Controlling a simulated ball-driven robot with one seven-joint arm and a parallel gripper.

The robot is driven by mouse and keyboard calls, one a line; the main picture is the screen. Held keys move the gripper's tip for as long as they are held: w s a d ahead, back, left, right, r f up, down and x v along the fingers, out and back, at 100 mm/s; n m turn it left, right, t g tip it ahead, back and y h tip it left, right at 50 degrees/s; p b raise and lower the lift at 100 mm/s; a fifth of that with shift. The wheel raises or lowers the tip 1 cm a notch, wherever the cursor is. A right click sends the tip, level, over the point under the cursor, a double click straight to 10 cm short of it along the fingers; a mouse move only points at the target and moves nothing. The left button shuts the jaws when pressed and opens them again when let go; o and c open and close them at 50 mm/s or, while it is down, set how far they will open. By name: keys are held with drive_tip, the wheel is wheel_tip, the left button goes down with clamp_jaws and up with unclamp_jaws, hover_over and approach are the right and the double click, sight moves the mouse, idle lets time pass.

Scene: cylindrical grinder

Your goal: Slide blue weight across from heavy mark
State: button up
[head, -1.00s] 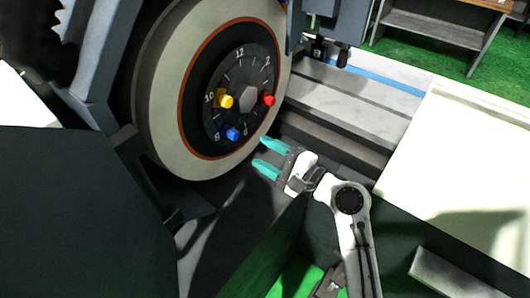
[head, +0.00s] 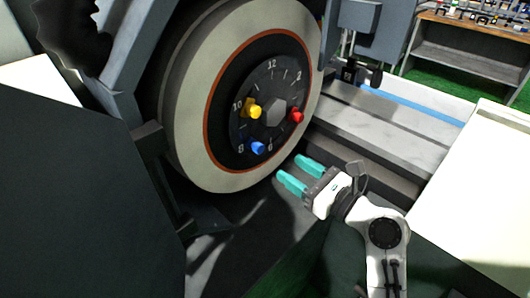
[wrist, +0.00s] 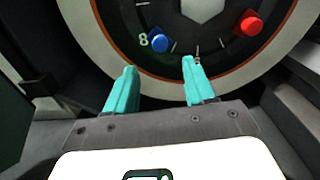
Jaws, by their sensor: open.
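The blue weight (head: 257,148) sits on the black numbered dial (head: 262,78) of the grinding wheel, at its lower left between the 8 and 6 marks. In the wrist view the blue weight (wrist: 159,42) is right beside the 8. A yellow weight (head: 254,111) is near 10 and a red weight (head: 296,117) is on the right side. My gripper (head: 292,172) is open and empty, below and right of the blue weight, apart from it. In the wrist view its teal fingers (wrist: 157,80) point up toward the dial, with the blue weight beyond the gap between them.
The pale grinding wheel (head: 190,130) rings the dial, with a hexagonal hub (head: 275,112) at its centre. A grey machine bed (head: 385,120) runs to the right, with a white panel (head: 475,190) in front of it. Dark open space lies below the wheel.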

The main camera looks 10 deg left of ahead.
sight(261, 149)
drive_tip(key=x, duration=0.9)
drive_tip(key=shift+w+a+p, duration=0.25)
drive_tip(key=shift+a+p, duration=0.05)
drive_tip(key=shift+a, duration=0.05)
drive_tip(key=shift+c, duration=0.2)
clamp_jaws()
